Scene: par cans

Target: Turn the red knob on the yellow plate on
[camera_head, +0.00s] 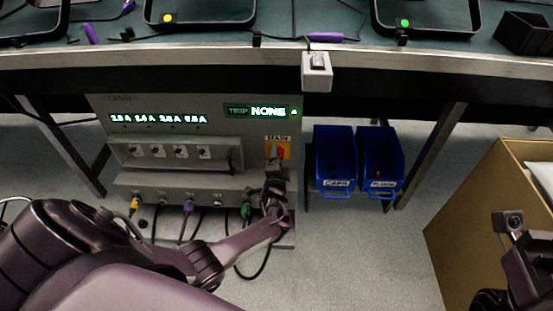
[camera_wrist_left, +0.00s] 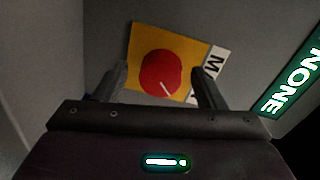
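The red knob (camera_wrist_left: 161,73) is round with a white pointer line and sits on a yellow plate (camera_wrist_left: 196,54), beside a white label partly reading "MA". In the head view the yellow plate (camera_head: 287,149) is at the right of the grey panel's front, with the red knob partly hidden by my gripper. My left gripper (camera_head: 275,168) is in front of the plate; in the left wrist view its two fingers (camera_wrist_left: 160,85) stand apart on either side of the knob. I cannot tell whether they touch it. My right gripper (camera_head: 505,290) is at the lower right, its fingers not clearly visible.
The grey panel (camera_head: 235,140) has lit green displays, one reading "NONE", and several small switches and cables. Blue bins (camera_head: 335,160) hang to its right. A cardboard box (camera_head: 470,210) stands at the right. The table edge (camera_head: 200,65) runs above. The floor between is clear.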

